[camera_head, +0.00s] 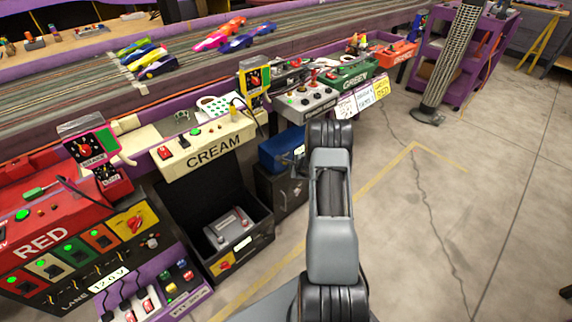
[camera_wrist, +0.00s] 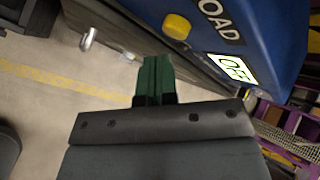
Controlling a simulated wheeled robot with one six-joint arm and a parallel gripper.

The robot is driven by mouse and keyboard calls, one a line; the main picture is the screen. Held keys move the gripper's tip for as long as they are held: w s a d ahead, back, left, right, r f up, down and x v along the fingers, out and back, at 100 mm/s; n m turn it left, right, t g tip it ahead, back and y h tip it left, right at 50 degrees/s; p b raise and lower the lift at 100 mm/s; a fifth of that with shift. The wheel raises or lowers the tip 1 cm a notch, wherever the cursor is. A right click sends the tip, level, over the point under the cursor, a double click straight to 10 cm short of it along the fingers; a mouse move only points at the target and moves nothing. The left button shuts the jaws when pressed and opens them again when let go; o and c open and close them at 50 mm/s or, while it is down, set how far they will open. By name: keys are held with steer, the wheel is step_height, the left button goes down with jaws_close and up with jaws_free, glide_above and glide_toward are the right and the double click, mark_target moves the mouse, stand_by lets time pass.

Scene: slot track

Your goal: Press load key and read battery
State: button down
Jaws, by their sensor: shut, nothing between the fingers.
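A blue box (camera_wrist: 262,28) fills the upper right of the wrist view. It carries a dark label reading "LOAD" (camera_wrist: 221,20), a round yellow key (camera_wrist: 176,26) and a small lit display (camera_wrist: 232,69). The display is tilted; it seems to read "OFF". My gripper (camera_wrist: 157,60) has dark green fingers, shut and empty. Its tips appear just below and left of the yellow key, apart from it in the picture; the depth between them is hard to tell.
The blue box stands on a dark case (camera_head: 281,190). Left of it are an open black bin (camera_head: 235,241), the cream station (camera_head: 212,143) and the red station (camera_head: 45,240). The green station (camera_head: 346,75) is behind. Concrete floor (camera_head: 490,150) on the right is clear.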

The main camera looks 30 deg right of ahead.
steer(key=shift+w+a+b, duration=0.15)
steer(key=shift+w+b, duration=0.35)
steer(key=shift+w, duration=0.35)
stand_by(1.1)
steer(key=shift+s+b, duration=0.75)
steer(key=shift+s, duration=0.1)
steer(key=shift+s, duration=0.1)
steer(key=shift+s+d+b, duration=0.2)
steer(key=shift+s+b, duration=0.3)
steer(key=shift+s, duration=0.3)
steer(key=shift+s+d+b, duration=0.2)
steer(key=shift+s+b, duration=0.3)
steer(key=shift+s, duration=0.25)
steer(key=shift+s+d+b, duration=0.2)
steer(key=shift+s+b, duration=0.3)
steer(key=shift+s, duration=0.3)
